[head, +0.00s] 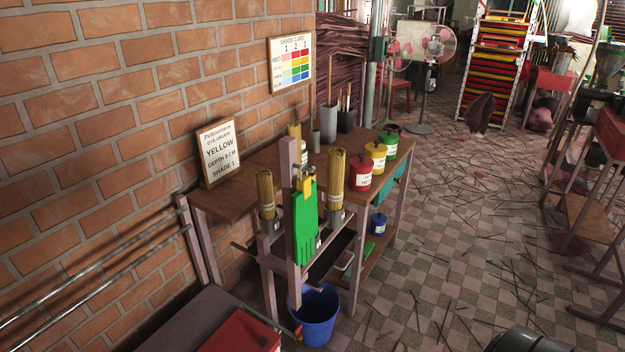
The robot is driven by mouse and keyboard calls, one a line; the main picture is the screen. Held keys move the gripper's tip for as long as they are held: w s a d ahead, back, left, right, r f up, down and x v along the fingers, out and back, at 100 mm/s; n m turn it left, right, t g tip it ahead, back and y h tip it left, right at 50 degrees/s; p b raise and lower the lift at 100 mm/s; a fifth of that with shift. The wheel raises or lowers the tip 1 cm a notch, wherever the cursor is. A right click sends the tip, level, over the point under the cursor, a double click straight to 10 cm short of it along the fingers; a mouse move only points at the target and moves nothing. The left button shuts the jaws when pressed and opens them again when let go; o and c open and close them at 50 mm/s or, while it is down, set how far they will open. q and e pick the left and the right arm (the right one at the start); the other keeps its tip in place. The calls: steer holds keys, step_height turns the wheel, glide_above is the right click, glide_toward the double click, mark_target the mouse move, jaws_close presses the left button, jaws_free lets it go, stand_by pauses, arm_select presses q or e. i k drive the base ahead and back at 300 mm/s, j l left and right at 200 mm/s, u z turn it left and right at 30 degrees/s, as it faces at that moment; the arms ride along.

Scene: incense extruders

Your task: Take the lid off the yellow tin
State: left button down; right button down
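The yellow tin (376,157) stands upright on the wooden table (408,148), near its right edge. It has a pale label on its front, and its lid appears to be on, with a small dark knob on top. It stands between a red tin (361,174) in front and a green tin (388,142) behind. Neither of my grippers is in view.
A rack with incense bundles (336,172) and green gloves (305,222) stands in front of the table. A blue bucket (317,315) is below it. A blue tin (378,223) sits on the lower shelf. Tiled floor (450,240) with scattered sticks lies open to the right.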

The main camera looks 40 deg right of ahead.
mark_target(376, 147)
steer(key=z, duration=1.65)
steer(key=u, duration=0.35)
steer(key=i+l+u, duration=0.3)
steer(key=u, duration=0.15)
steer(key=i+l+u, duration=0.25)
steer(key=l+u, duration=0.25)
steer(key=l, duration=0.1)
